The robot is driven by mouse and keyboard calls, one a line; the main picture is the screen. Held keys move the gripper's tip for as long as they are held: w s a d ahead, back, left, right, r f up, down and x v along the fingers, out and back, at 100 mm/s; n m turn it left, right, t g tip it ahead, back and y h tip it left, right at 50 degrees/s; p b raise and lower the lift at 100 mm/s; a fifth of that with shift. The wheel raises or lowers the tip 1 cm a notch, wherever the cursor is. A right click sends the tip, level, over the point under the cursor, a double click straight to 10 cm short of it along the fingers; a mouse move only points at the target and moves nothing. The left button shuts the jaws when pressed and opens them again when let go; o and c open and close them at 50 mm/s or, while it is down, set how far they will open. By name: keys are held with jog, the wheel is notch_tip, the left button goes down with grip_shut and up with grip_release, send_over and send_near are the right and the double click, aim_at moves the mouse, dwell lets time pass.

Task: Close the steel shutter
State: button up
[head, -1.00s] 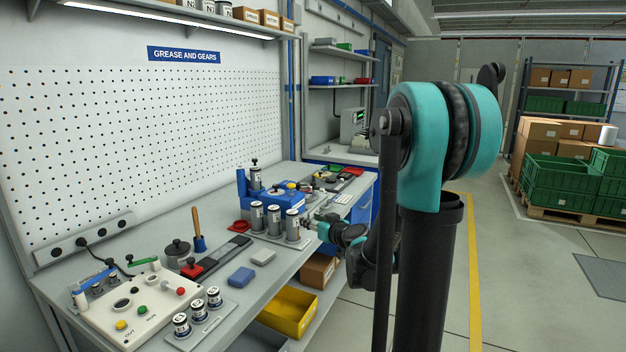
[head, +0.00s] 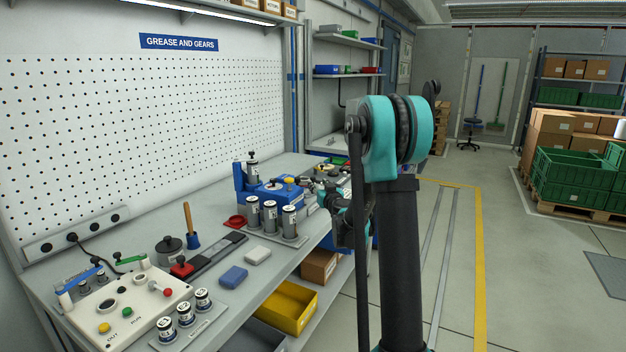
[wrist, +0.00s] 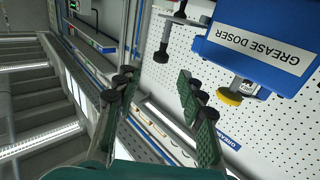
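I cannot make out a steel shutter in either current view. My gripper (wrist: 155,80) is open in the wrist view, with its two dark green fingers apart and nothing between them. In the head view my gripper (head: 322,190) is small and partly hidden by my arm, above the right end of the near bench. The blue grease doser (wrist: 262,45) appears upside down in the wrist view, beyond the fingers at the upper right, with a yellow knob (wrist: 229,97). In the head view the blue doser (head: 268,196) stands on the bench left of my gripper.
The bench (head: 215,259) holds grey canisters (head: 271,218), a wooden-handled tool (head: 190,228) and a control box (head: 126,304). A yellow bin (head: 288,305) sits below it. Shelves (head: 346,71) stand beyond. The floor (head: 455,240) right of my arm looks clear.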

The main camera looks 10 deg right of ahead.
aim_at(314, 179)
jog(key=w, duration=0.2)
jog(key=w+a, duration=0.1)
jog(key=w, duration=0.4)
jog(key=shift+w+a, duration=0.15)
jog(key=shift+w, duration=0.15)
grip_shut()
